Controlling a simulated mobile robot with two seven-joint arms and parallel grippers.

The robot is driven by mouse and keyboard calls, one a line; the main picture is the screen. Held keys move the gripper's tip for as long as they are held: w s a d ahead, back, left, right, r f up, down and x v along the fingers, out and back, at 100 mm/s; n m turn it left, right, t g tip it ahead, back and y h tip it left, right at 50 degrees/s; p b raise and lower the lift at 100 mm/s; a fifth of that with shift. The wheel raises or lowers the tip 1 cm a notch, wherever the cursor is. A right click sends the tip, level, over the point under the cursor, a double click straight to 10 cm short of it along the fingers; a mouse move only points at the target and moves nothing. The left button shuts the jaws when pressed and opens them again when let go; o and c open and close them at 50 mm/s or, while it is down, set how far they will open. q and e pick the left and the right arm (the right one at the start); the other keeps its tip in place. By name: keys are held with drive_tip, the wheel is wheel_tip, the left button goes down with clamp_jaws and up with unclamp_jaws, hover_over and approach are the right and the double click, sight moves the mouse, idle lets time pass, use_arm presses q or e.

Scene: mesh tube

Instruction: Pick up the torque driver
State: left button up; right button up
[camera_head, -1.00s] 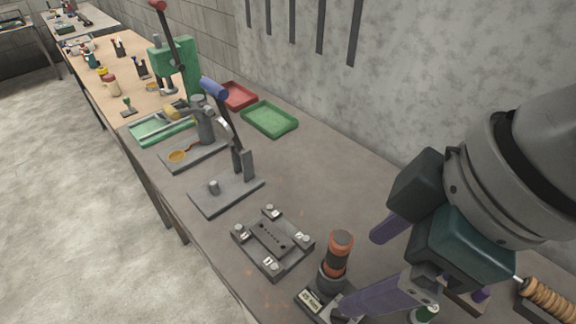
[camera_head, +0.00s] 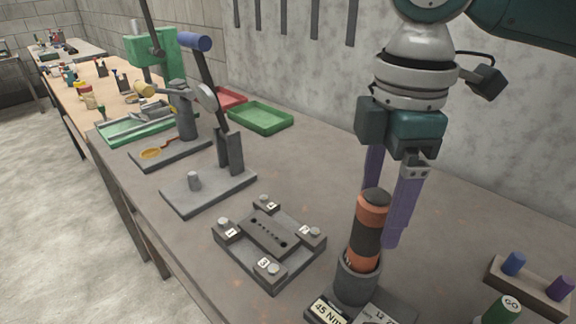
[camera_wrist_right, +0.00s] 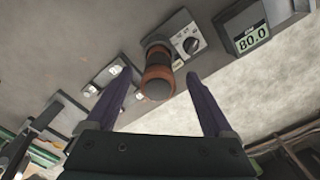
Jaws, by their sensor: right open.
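The torque driver (camera_head: 366,235) has an orange and black handle and stands upright in a dark round holder (camera_head: 355,283) with a "45 Nm" label. My right gripper (camera_head: 384,215) points down with its purple fingers open, close behind the driver's upper part in the head view. The driver partly hides the lower end of one finger. In the right wrist view the driver (camera_wrist_right: 158,78) shows between the two spread fingers (camera_wrist_right: 161,73), and I cannot tell whether either finger touches it. My left gripper is not in view.
A dark fixture plate (camera_head: 268,249) with numbered corner blocks lies left of the holder. A lever press (camera_head: 207,190) stands farther back, with a green tray (camera_head: 261,117) behind it. A block with coloured pegs (camera_head: 530,283) sits at the right. A display reading 80.0 (camera_wrist_right: 251,38) shows in the wrist view.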

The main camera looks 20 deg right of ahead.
sight(369, 232)
drive_tip(key=f, duration=0.5)
drive_tip(key=shift+w+a+f, duration=0.15)
drive_tip(key=shift+a+f, duration=0.05)
drive_tip(key=shift+f, duration=0.05)
clamp_jaws()
idle(0.4)
